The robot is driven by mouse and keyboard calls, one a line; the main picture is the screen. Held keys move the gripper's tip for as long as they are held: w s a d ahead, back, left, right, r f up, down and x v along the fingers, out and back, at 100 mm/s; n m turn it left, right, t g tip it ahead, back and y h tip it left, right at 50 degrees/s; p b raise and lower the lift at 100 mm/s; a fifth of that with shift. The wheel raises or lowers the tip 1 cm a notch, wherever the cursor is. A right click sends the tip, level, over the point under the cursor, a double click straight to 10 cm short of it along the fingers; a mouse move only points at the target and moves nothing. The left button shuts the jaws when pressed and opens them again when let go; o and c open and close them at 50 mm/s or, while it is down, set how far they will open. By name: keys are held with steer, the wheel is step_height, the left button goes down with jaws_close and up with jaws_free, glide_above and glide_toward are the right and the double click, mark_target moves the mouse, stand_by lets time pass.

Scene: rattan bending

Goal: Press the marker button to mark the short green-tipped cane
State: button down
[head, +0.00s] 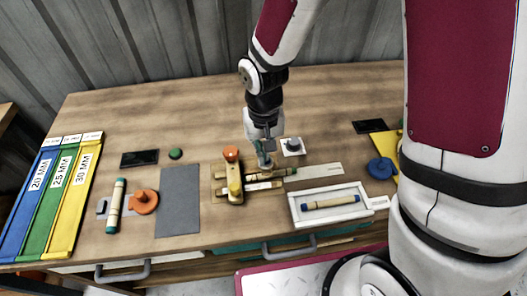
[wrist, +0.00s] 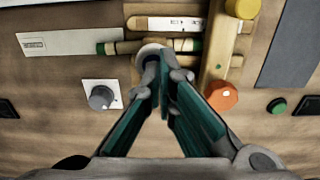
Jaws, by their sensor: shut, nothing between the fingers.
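The short green-tipped cane (head: 283,173) lies across the wooden fixture in the head view. In the wrist view the cane (wrist: 187,45) runs left to right, with green bands showing on both sides of my fingers. My gripper (head: 266,164) points down over it with its fingers shut and empty. In the wrist view my fingertips (wrist: 158,58) are at a round, pale-rimmed piece (wrist: 149,47) over the cane, which looks like the marker button. The fingers hide most of it, and I cannot tell whether it is pressed down.
The fixture has an orange knob (head: 231,153) and a yellow knob (head: 235,187). A grey dial (head: 292,146) sits on a white plate behind. A white tray (head: 300,214) with a blue-tipped cane is at right. A green button (head: 175,154) and grey mat (head: 178,205) are at left.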

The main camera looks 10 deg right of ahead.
steer(key=shift+f, duration=0.35)
steer(key=shift+f, duration=0.1)
steer(key=shift+f+b, duration=0.45)
steer(key=shift+f, duration=0.5)
steer(key=shift+s+f, duration=0.1)
step_height(320, 180, up, 14)
steer(key=p, duration=0.2)
steer(key=shift+r, duration=0.25)
